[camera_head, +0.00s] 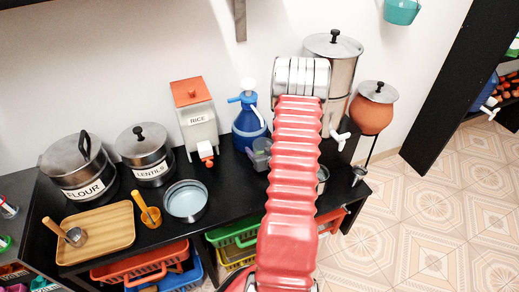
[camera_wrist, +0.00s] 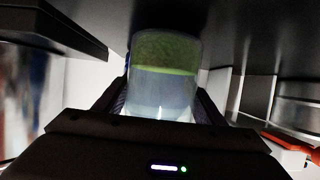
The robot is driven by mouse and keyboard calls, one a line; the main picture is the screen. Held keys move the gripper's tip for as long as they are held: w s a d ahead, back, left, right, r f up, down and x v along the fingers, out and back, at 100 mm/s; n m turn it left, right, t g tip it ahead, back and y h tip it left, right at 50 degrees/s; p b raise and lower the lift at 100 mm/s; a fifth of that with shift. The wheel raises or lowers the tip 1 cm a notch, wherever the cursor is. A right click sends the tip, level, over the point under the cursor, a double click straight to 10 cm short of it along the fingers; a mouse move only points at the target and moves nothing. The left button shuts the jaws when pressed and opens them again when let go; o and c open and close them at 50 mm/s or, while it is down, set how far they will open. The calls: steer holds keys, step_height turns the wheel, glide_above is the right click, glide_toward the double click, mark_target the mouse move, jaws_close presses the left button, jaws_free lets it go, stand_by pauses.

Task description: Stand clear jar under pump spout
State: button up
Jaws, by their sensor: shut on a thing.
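The clear jar (camera_wrist: 165,95) stands out in the wrist view as a see-through cylinder with a greenish band at its upper end in the picture. My gripper (camera_wrist: 163,105) is shut on it, with a dark jaw on each side. The blue pump jug (camera_head: 250,125) stands on the black counter, left of my arm, with a white pump top. I cannot tell how far the jar is from the spout.
The rice dispenser (camera_head: 197,120) stands left of the jug. A steel water filter (camera_head: 345,75) and clay pot (camera_head: 372,113) stand at the right.

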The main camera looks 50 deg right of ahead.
steer(key=shift+w+f, duration=0.25)
steer(key=shift+f, duration=0.1)
steer(key=shift+s+d, duration=0.1)
steer(key=o, duration=1.4)
steer(key=v, duration=1.2)
